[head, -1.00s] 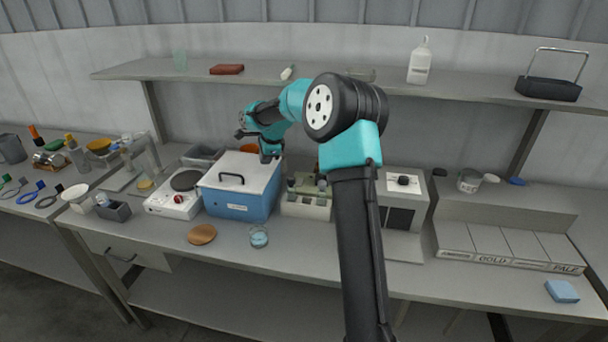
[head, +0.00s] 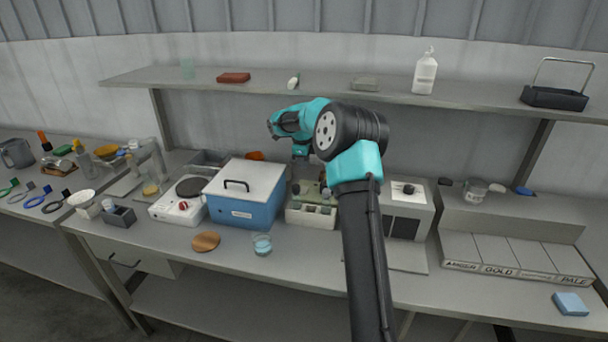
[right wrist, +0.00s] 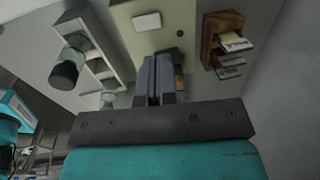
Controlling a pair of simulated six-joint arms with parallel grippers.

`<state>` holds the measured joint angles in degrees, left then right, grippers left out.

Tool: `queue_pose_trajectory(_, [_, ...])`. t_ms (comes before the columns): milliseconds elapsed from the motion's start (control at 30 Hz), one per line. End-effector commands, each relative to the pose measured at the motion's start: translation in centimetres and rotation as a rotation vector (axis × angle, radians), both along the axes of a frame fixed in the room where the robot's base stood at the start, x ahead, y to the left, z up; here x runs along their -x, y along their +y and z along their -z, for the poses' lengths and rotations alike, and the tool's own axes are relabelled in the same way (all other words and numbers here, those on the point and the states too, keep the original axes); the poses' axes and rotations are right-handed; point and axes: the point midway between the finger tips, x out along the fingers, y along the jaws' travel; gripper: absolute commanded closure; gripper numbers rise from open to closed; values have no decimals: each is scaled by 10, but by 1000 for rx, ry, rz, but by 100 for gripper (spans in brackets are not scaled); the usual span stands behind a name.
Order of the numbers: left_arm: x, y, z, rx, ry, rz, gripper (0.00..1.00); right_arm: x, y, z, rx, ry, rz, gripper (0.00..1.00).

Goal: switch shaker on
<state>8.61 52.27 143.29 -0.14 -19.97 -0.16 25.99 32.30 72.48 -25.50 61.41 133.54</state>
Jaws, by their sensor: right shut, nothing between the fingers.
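The shaker (head: 312,214) stands on the bench right of the blue box. It has a pale body and a greenish top with small bottles on it. My right gripper (head: 301,154) is above its back part, pointing down, apart from it. In the right wrist view the shut, empty fingers (right wrist: 158,80) lie over a pale green surface (right wrist: 160,35) with a white patch and a small dark knob, apparently the shaker's top. Dark-capped bottles (right wrist: 66,72) in a pale rack show to the left. I cannot make out the shaker's switch or its state. My left gripper is not in view.
The blue box (head: 245,195) with a white lid stands left of the shaker, and a white device with a dark knob (head: 405,192) right of it. A glass dish (head: 262,244) and a wooden disc (head: 206,241) lie in front. The shelf (head: 430,98) runs above.

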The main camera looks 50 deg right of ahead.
Motion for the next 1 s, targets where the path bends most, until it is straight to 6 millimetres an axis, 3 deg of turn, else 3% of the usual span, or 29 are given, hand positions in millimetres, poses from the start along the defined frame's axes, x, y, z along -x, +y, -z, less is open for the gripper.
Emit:
queue_pose_trajectory(600, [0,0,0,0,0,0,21,-5,-10,84,0,1,-1,100])
queue_pose_trajectory(1000, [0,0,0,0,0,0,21,-6,-12,96,0,0,-1,100])
